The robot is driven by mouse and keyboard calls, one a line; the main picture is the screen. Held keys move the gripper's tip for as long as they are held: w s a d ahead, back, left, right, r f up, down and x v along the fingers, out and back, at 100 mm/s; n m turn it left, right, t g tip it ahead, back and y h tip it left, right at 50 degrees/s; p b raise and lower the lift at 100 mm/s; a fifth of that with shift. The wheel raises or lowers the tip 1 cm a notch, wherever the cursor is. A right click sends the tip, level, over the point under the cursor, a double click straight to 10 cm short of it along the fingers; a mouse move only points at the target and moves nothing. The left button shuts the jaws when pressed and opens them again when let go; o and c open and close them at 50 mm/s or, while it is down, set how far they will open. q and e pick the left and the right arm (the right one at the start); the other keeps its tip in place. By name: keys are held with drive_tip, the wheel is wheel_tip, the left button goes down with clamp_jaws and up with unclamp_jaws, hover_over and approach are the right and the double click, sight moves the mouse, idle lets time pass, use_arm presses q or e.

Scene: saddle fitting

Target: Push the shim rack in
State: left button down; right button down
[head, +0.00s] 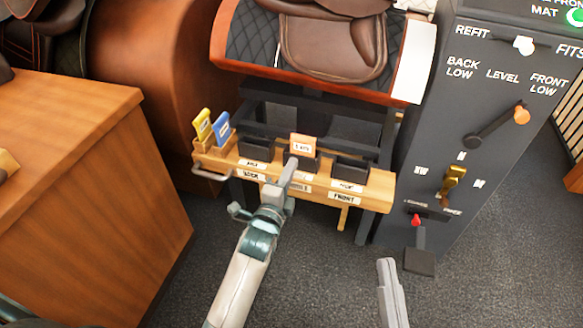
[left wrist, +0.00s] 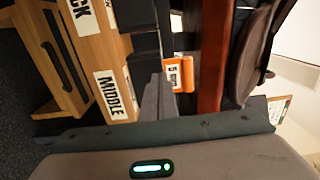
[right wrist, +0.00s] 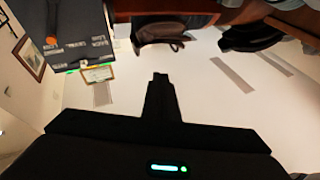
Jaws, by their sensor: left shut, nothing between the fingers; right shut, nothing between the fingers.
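The wooden shim rack (head: 375,190) stands out in front of a dark frame under the saddle, its front labelled for back, middle and front. An orange shim (head: 304,146) is in its middle slot; it also shows in the left wrist view (left wrist: 178,74). A yellow shim (head: 202,125) and a blue shim (head: 222,130) stand at its left end. My left gripper (head: 290,165) is shut and empty, its tips at the middle of the rack by the orange shim; contact is unclear. My right gripper (head: 387,268) is shut and empty, low at the right, away from the rack.
A grey control cabinet (head: 425,160) with levers stands right of the rack. A wooden counter (head: 90,200) is at the left. The brown saddle (head: 330,45) sits above the rack on its stand. Carpeted floor (head: 330,270) is open in front.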

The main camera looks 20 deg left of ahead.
sight(297, 155)
use_arm(q)
drive_tip(key=shift+w, duration=0.45)
use_arm(e)
drive_tip(key=shift+s+r, duration=0.25)
drive_tip(key=shift+r, duration=0.15)
use_arm(q)
drive_tip(key=shift+w, duration=0.1)
